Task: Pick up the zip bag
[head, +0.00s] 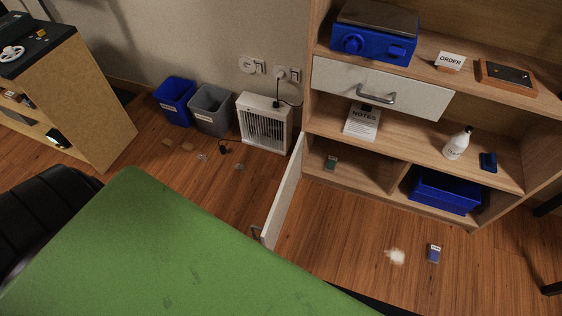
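I cannot make out a zip bag for certain. Two small pale, clear-looking items lie on the wood floor, one near the grey bin (202,156) and one in front of the white heater (239,166). Either could be a small bag, but they are too small to tell. A white patch (395,256) of unclear kind lies on the floor at the lower right, beside a small blue labelled item (433,253). Neither of my grippers is in view.
A large green surface (150,250) fills the lower left foreground. A wooden shelf unit (400,205) stands at the right, its lower door (284,195) swung open. A blue bin (175,95), a grey bin (212,112) and the heater (265,122) stand along the wall.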

